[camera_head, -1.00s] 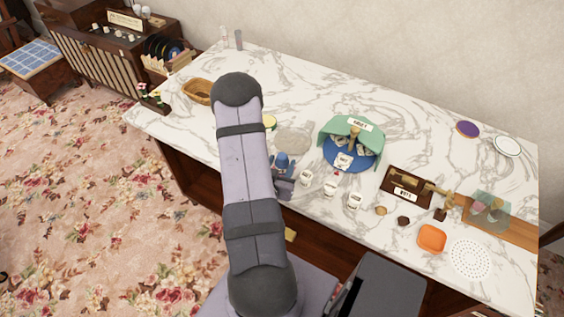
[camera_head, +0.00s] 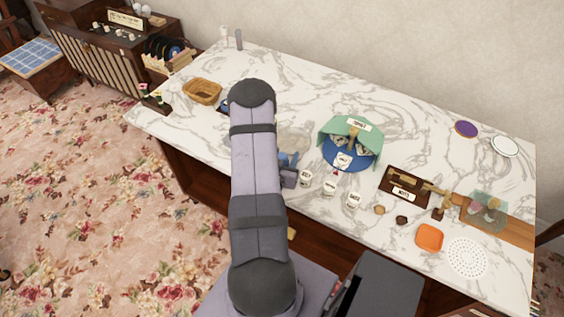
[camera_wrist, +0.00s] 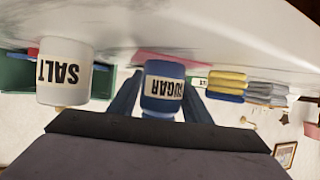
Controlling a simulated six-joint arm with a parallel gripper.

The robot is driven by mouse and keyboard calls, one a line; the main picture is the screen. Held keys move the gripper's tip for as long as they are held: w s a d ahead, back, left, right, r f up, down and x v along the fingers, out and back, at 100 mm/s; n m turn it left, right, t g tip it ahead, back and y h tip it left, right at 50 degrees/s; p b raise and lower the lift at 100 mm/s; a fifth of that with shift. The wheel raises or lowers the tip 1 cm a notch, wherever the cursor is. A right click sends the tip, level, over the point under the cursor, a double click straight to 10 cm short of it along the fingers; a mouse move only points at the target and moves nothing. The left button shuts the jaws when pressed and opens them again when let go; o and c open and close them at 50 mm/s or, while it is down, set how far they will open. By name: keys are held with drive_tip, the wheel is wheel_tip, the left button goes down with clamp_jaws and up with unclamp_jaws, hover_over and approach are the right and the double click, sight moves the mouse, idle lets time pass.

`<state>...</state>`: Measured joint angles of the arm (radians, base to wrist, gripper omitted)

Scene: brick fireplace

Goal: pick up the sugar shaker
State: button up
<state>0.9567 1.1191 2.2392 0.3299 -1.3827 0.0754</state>
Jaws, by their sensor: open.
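The sugar shaker (camera_wrist: 163,88) is a blue jar with a pale label reading SUGAR, upside down in the wrist view. It stands between the fingers of my gripper (camera_wrist: 162,82), which are spread with one on each side. I cannot tell whether either finger touches it. A white jar labelled SALT (camera_wrist: 66,75) is to the left in the same view. In the head view my gripper (camera_head: 288,170) is low at the front edge of the marble table, left of the white jars, and my arm hides part of that area.
Several white labelled jars (camera_head: 329,187) stand just right of my gripper on the marble table (camera_head: 420,130). A wicker basket (camera_head: 202,91) is at the left. The table's back middle is mostly clear.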

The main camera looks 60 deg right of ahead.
drive_tip(key=c, duration=0.9)
drive_tip(key=shift+r, duration=0.25)
drive_tip(key=shift+r+b, duration=0.6)
drive_tip(key=shift+r, duration=4.2)
